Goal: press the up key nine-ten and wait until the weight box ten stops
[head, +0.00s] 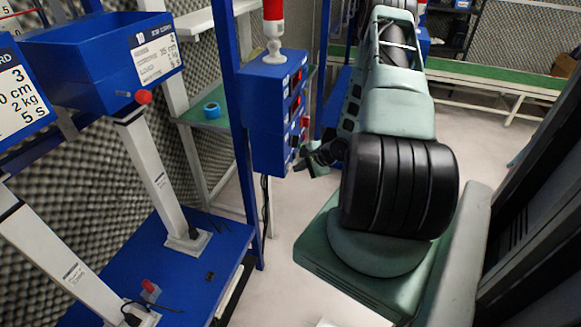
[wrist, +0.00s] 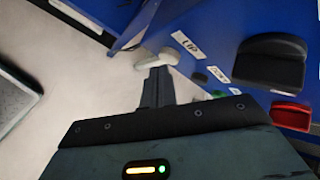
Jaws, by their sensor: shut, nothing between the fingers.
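The weight box (head: 95,65) is an open blue box with a white label, raised on a white column at the left of the head view; its number looks like 10 but is small. The blue control box (head: 262,120) has dark and red keys along its right side. My gripper (head: 314,162) is at the lower part of that side. In the wrist view my gripper (wrist: 156,57) is shut and empty, with pale fingertips close to a white UP label (wrist: 187,42). I cannot make out the up key itself or whether the fingertips touch it.
A red lamp (head: 274,20) stands on the control box. A blue post (head: 235,120) rises beside it. A second weight box (head: 20,95) is at the far left. In the wrist view, a large black key (wrist: 270,60) and a red key (wrist: 291,115) sit right of my fingers.

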